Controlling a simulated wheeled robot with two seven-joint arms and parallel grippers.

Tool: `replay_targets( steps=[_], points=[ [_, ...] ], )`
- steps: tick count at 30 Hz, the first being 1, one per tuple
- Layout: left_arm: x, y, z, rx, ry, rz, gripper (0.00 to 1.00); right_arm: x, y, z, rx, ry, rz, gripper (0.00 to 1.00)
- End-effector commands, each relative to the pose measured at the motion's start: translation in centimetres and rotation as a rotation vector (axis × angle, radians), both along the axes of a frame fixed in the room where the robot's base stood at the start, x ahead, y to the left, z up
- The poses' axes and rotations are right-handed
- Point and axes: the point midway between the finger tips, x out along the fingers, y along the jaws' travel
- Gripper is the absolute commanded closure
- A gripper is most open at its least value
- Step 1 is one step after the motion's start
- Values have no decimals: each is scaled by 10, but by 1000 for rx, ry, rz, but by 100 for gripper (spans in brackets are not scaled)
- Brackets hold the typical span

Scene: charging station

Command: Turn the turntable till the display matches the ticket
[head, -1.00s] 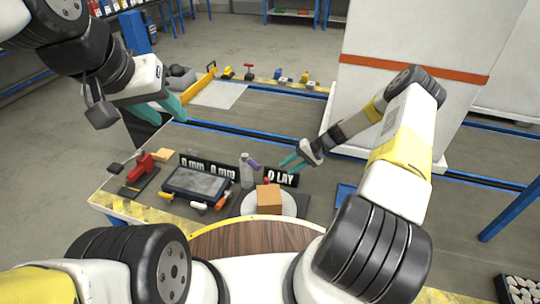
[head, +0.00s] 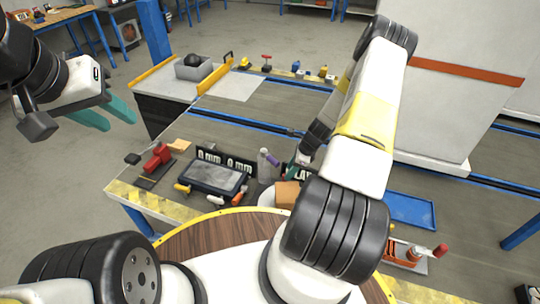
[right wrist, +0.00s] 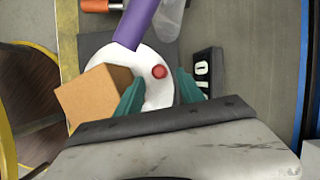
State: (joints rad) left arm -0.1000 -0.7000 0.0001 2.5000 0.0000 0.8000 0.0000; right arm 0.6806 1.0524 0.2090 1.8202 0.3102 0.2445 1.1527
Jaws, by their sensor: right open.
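The turntable is a white disc (head: 265,199) on the bench, partly hidden by my right arm. An orange-brown box (head: 287,194) sits on it. In the right wrist view the disc (right wrist: 152,96) carries the box (right wrist: 92,97) and a small red knob (right wrist: 159,72). My right gripper (right wrist: 160,80) is open, its fingers either side of the view of the knob; contact cannot be told. The dark display (right wrist: 207,76) with white characters stands beside the disc. In the head view it is mostly hidden. My left gripper (head: 121,124) is open and empty, left of the bench. I cannot identify the ticket.
A tablet-like panel (head: 213,177) and a black "0 mm" sign (head: 225,163) stand left of the turntable. A red tool (head: 158,157) is further left. A blue tray (head: 410,209) lies right.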

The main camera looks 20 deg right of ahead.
Motion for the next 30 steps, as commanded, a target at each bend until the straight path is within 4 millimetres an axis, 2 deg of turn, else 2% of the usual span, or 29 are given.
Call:
replay_targets(
  steps=[3,9,20,21,27,28,30],
  points=[
    [0,0,0,0,0,0,64,3,9,-20,3,2,2,55],
    [0,0,0,0,0,0,64,8,17,-44,3,1,2,55],
    [0,0,0,0,0,0,64,10,20,-51,1,0,2,55],
    [0,0,0,0,0,0,64,10,20,-51,1,0,2,57],
    [0,0,0,0,0,0,64,10,20,-51,2,-1,2,96],
    [0,0,0,0,0,0,64,10,20,-51,2,-1,2,100],
    [0,0,0,0,0,0,64,10,20,-51,2,-1,2,100]
  ],
)
